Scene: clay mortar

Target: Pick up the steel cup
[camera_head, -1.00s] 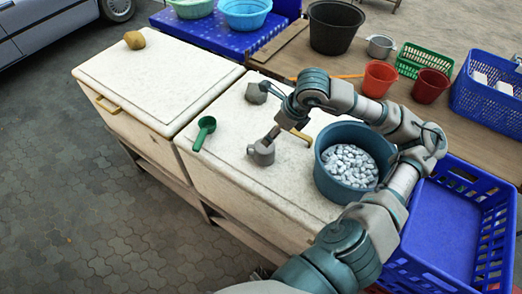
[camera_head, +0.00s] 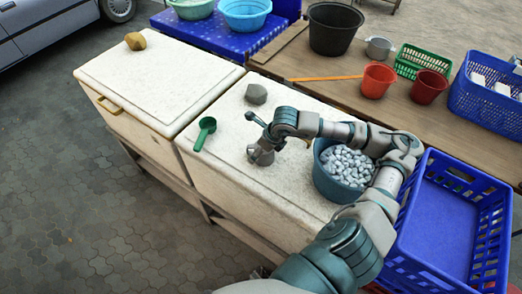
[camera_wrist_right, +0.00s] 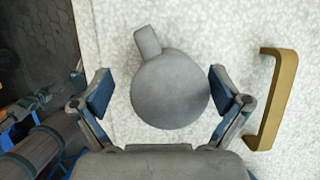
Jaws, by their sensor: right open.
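The grey steel cup (camera_head: 258,157) stands on the right white freezer lid (camera_head: 225,165), partly covered by my right gripper in the head view. In the right wrist view the cup (camera_wrist_right: 170,95) is seen from above, between the two fingers, with its handle (camera_wrist_right: 148,42) pointing up and a little left. My right gripper (camera_wrist_right: 161,91) is open, one finger on each side of the cup. A gap shows on the left side; the right finger is very close to the cup's edge, and I cannot tell if it touches. My left gripper is not in view.
A blue tub of silvery pieces (camera_head: 347,168) stands right of the cup, below my arm. A green scoop (camera_head: 204,132) and a grey stone (camera_head: 256,94) lie nearby. A gold lid handle (camera_wrist_right: 275,100) is close to the right finger. Another metal cup (camera_head: 379,47) stands on the back table.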

